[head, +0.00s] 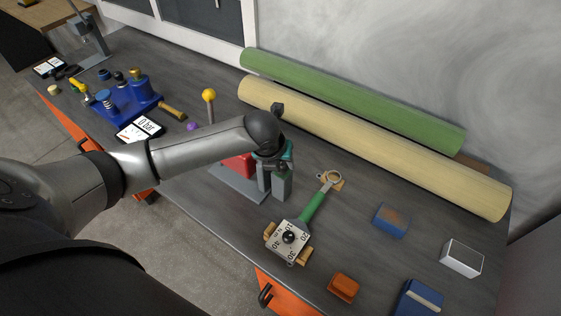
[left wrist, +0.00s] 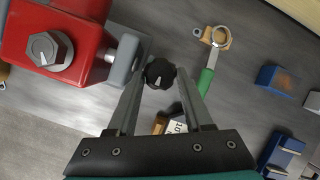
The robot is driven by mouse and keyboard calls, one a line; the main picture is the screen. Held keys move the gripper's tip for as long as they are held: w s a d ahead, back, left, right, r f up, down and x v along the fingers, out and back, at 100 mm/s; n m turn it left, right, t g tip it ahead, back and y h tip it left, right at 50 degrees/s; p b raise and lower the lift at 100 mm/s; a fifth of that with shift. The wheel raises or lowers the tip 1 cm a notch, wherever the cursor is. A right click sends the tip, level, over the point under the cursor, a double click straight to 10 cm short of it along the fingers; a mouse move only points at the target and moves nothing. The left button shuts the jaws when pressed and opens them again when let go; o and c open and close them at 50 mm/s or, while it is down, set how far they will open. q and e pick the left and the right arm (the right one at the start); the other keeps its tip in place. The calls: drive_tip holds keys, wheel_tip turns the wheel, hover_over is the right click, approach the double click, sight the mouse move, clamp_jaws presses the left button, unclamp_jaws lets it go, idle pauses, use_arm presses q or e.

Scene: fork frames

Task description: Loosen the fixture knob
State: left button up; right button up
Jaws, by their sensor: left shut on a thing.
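The fixture has a red block (head: 238,163) on a grey base plate (head: 228,184). In the left wrist view the red block (left wrist: 60,25) carries a large grey screw head (left wrist: 46,48). The black fixture knob (left wrist: 160,73) shows beside it, with a pale pointer mark on its face. My left gripper (left wrist: 161,82) is shut on the knob, one finger on each side. In the head view my left gripper (head: 274,182) points down just right of the red block, and the knob is hidden there. My right gripper is not in view.
A green-handled wrench (head: 314,206) with a dial box (head: 288,237) lies right of the fixture. Blue (head: 391,220), orange (head: 343,287) and white (head: 462,258) blocks lie further right. Green (head: 350,98) and cream (head: 370,145) rolls lie behind. A yellow-ball lever (head: 209,96) stands left.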

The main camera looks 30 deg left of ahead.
use_arm(q)
clamp_jaws()
